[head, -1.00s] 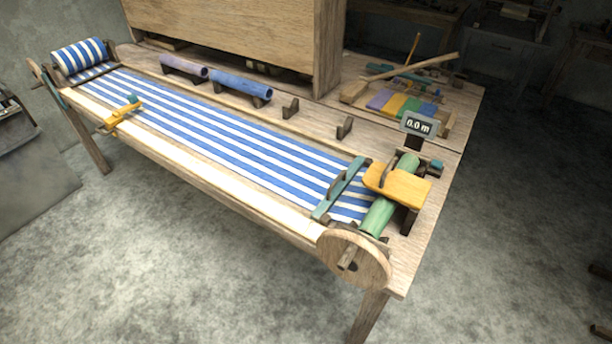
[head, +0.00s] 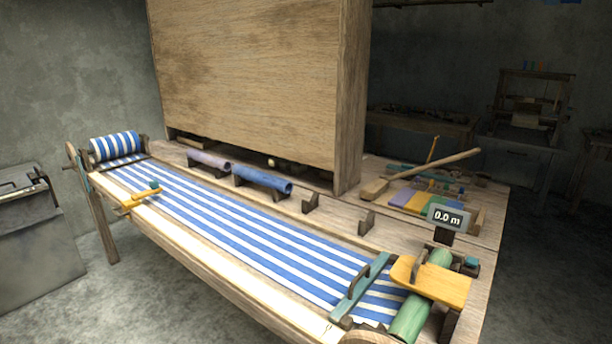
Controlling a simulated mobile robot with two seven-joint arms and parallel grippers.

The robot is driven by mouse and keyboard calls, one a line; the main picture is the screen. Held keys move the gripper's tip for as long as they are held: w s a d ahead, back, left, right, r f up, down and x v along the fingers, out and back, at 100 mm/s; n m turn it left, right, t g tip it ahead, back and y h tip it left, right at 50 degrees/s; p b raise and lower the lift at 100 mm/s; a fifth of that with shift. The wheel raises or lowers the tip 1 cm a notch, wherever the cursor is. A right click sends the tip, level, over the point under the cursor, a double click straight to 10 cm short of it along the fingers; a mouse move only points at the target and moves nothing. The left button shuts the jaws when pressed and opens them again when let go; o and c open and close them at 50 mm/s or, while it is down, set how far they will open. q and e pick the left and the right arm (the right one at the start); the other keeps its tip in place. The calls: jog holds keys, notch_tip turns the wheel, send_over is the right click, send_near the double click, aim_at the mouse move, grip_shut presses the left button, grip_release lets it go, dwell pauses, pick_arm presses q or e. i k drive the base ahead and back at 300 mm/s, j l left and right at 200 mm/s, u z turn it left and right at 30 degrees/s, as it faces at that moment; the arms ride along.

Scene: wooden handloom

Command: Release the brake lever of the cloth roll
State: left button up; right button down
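The cloth roll (head: 115,147), wound with blue and white striped cloth, sits at the far left end of the long wooden table. A wooden wheel (head: 72,158) stands at its near left side. A small teal piece (head: 86,182) shows just below the wheel at the table's edge. It may be the brake lever, but it is too small to tell its shape or setting. The striped cloth (head: 240,225) runs flat from the roll along the table to the green roller (head: 412,312) at the right end. Neither of my grippers is in view.
A yellow slider with a teal knob (head: 140,196) sits on the front rail. A tall wooden panel (head: 250,80) stands behind the cloth. A display (head: 446,218) reads 0.0 m. Blue (head: 262,182) and purple (head: 210,160) tubes lie on holders.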

aim_at(78, 161)
jog(key=u, duration=1.45)
jog(key=i+j+u, duration=0.25)
jog(key=i, duration=0.4)
jog(key=i+u, duration=0.25)
jog(key=i, duration=2.6)
jog(key=i+z, duration=0.2)
jog(key=i, duration=0.2)
jog(key=i+j+z, duration=0.2)
jog(key=i, duration=0.25)
jog(key=i+j+z, duration=0.2)
jog(key=i, duration=0.2)
jog(key=i+j+z, duration=0.25)
jog(key=i, duration=0.15)
